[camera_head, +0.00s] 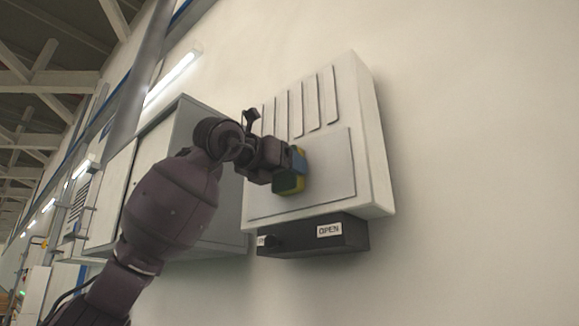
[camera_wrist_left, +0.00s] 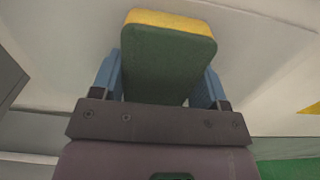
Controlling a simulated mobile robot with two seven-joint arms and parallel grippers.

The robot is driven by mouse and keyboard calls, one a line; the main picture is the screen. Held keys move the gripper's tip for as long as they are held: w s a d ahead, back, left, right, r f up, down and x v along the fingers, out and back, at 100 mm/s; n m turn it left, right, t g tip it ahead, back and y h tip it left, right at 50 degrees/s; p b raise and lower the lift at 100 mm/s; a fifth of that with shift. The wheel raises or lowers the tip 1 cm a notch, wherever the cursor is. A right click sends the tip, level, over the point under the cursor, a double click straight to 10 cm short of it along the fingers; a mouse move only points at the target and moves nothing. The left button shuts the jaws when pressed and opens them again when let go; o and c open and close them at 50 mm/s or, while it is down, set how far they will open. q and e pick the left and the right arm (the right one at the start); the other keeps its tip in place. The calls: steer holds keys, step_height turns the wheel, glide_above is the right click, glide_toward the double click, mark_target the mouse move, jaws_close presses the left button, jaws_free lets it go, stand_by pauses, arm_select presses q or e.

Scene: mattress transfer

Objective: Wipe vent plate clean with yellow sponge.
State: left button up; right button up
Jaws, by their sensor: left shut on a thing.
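The vent plate (camera_head: 330,165) is a flat grey panel on the front of a white wall box (camera_head: 372,150), below a row of vertical slots. My left gripper (camera_head: 291,170) is shut on a yellow sponge with a dark green side (camera_head: 288,184). The gripper and sponge are in front of the plate's left part; I cannot tell for sure whether the sponge touches it. In the left wrist view the sponge (camera_wrist_left: 168,58) sits between the blue fingers, its yellow layer facing a pale surface. The part of the plate behind the gripper is hidden. My right gripper is not in view.
A dark box labelled OPEN (camera_head: 345,238) with a knob is mounted under the white box. A grey cabinet (camera_head: 160,150) stands out from the wall on the left, behind my left arm. The wall (camera_head: 480,160) to the right is bare.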

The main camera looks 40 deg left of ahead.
arm_select(q)
steer(key=a, duration=0.7)
steer(key=shift+w+a+p, duration=0.3)
steer(key=shift+w+p, duration=0.1)
stand_by(0.4)
steer(key=shift+s, duration=0.15)
steer(key=s+b, duration=0.1)
steer(key=s, duration=0.4)
steer(key=shift+s+a+b, duration=0.2)
steer(key=shift+s+b, duration=0.15)
steer(key=shift+b, duration=0.05)
steer(key=s, duration=0.3)
steer(key=shift+a, duration=0.1)
stand_by(0.6)
